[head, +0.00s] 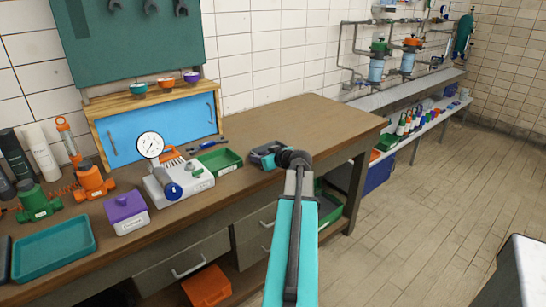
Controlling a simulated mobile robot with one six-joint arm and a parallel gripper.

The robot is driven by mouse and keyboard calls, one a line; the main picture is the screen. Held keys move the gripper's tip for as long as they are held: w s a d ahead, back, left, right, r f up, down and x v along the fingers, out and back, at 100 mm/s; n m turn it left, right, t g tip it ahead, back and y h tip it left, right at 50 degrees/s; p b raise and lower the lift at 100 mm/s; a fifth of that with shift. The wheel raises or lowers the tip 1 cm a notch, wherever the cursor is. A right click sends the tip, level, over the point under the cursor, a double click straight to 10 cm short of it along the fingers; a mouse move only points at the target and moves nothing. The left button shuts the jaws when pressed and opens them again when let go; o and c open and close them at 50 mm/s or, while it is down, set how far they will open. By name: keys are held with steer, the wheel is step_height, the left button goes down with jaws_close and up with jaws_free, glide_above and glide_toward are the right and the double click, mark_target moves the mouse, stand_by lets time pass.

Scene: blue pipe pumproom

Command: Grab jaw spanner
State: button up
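Several dark grey spanner-like tools with open jaws hang on the green wall board at the top left; I point at the right one (181,8). The top edge of the picture cuts them off, and I cannot tell which is the jaw spanner. A small tool with a blue part (207,144) lies on the bench behind the green tray. My teal arm reaches up from the bottom, and my dark gripper (264,154) is over the bench, right of the green tray and well below the hanging tools. Its fingers are too small to make out.
The wooden bench (290,122) is clear at its back right. A blue-fronted cabinet (160,122) with small bowls on top stands below the board. A gauge device (180,188), purple box (126,212) and teal tray (55,248) crowd the left. Open floor (430,200) lies right.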

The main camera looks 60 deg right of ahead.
jaws_close()
steer(key=shift+r, duration=0.2)
stand_by(0.3)
steer(key=shift+r+b, duration=0.35)
steer(key=shift+r, duration=1.05)
steer(key=shift+s+a+r, duration=0.1)
steer(key=shift+a+r, duration=0.05)
steer(key=shift+r, duration=0.05)
steer(key=s+a, duration=0.2)
steer(key=s+a+b, duration=0.1)
steer(key=s+a, duration=0.1)
steer(key=a, duration=0.1)
steer(key=s+a+b, duration=0.1)
steer(key=s+a, duration=0.1)
steer(key=a, duration=0.1)
steer(key=shift+s+a+r, duration=0.1)
steer(key=shift+a+r, duration=0.05)
steer(key=shift+r, duration=0.25)
steer(key=shift+b, duration=0.75)
steer(key=b, duration=0.4)
steer(key=shift+s+a+f, duration=0.1)
steer(key=shift+s+a, duration=0.05)
steer(key=shift+a, duration=0.05)
